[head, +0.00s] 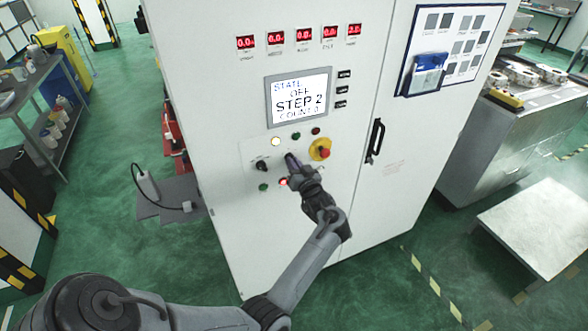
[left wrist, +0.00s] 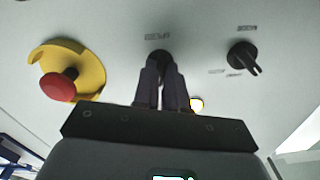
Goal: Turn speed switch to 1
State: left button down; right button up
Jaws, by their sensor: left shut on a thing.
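A white cabinet (head: 225,110) carries a control panel with two black rotary switches. My left gripper (head: 292,160) is at the panel, shut on the black switch in the middle. In the left wrist view, this gripped switch (left wrist: 158,55) shows only in part behind the closed fingers (left wrist: 162,75). The other black switch (head: 261,163) stands free beside the gripper; it also shows in the left wrist view (left wrist: 242,56). The labels by the switches are too small to read, so I cannot tell which is the speed switch or its setting. My right gripper is not in view.
A red emergency stop on a yellow base (head: 321,149) sits close beside the gripper. Small round lamps or buttons surround the switches. A black door handle (head: 375,140) is to the right.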

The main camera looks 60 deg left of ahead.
pick_arm(q)
jog(key=shift+n+b, duration=5.55)
jog(key=shift+n, duration=0.75)
jog(key=c, duration=1.2)
grip_release()
